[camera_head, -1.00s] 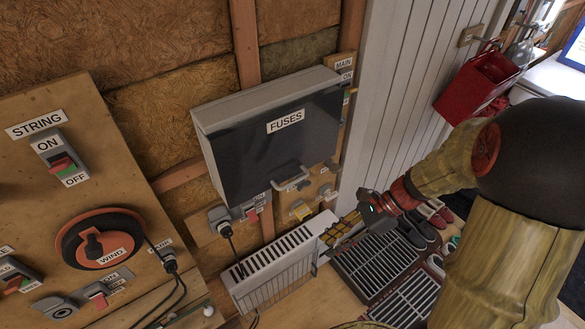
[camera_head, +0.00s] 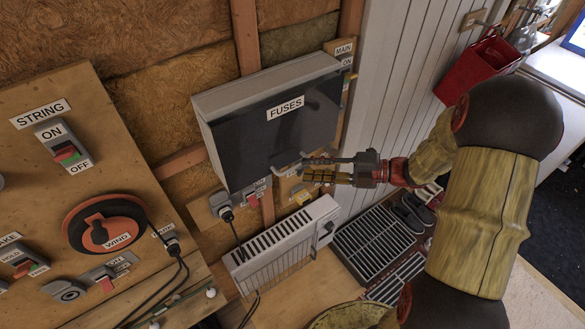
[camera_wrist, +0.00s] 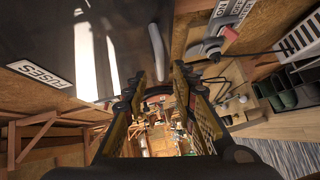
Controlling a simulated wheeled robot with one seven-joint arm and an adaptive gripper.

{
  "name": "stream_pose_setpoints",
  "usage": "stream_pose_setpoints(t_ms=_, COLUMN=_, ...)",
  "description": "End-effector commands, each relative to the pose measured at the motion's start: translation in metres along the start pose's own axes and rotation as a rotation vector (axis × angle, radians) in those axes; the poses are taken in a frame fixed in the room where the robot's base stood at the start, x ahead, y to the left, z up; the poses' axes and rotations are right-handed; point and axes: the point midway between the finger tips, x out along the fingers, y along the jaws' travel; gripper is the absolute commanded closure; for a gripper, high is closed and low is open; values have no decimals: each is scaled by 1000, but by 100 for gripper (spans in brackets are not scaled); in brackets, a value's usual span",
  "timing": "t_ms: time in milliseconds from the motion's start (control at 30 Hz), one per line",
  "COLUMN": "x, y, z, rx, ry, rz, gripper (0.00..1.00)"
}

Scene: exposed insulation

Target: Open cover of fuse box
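The fuse box (camera_head: 235,145) is a grey box with a dark glossy front cover, labelled FUSES, on the wall. Its cover is shut. A pale bar handle (camera_head: 284,166) sits at the cover's lower edge, partly hidden by my gripper; the handle also shows in the wrist view (camera_wrist: 157,50). My gripper (camera_head: 304,168) is at the handle's right end, fingers pointing left. In the wrist view my gripper (camera_wrist: 158,85) has its fingers apart, with the handle ahead, roughly in line with the gap. I cannot tell whether a finger touches it.
A white heater (camera_head: 285,245) stands below the box. Switches and a plug (camera_head: 222,207) sit just under it. A wooden panel (camera_head: 110,165) with switches and a WIND dial is at left. A red bin (camera_head: 478,72) hangs at right. Shoes lie on a rack (camera_head: 375,240).

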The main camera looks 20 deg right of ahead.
Motion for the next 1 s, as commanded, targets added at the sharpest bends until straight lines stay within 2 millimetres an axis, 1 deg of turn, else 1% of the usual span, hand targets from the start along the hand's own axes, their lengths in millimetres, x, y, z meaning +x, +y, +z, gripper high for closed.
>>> stream_pose_setpoints(t_ms=33, x=10, y=-2, z=-2, rx=0, ry=5, rz=-1, gripper=73)
stream_pose_setpoints(t_ms=200, x=36, y=-2, z=-2, rx=0, ry=4, rz=-1, gripper=73)
stream_pose_setpoints(t_ms=300, x=47, y=-2, z=-1, rx=-1, ry=3, rz=-2, gripper=73)
stream_pose_setpoints(t_ms=400, x=55, y=-1, z=-1, rx=-2, ry=3, rz=-2, gripper=73)
stream_pose_setpoints(t_ms=533, x=58, y=-1, z=-1, rx=-2, ry=0, rz=-1, gripper=73)
stream_pose_setpoints(t_ms=733, x=58, y=-1, z=0, rx=-2, ry=0, rz=-2, gripper=73)
stream_pose_setpoints(t_ms=1000, x=58, y=-1, z=-1, rx=-2, ry=1, rz=-2, gripper=88)
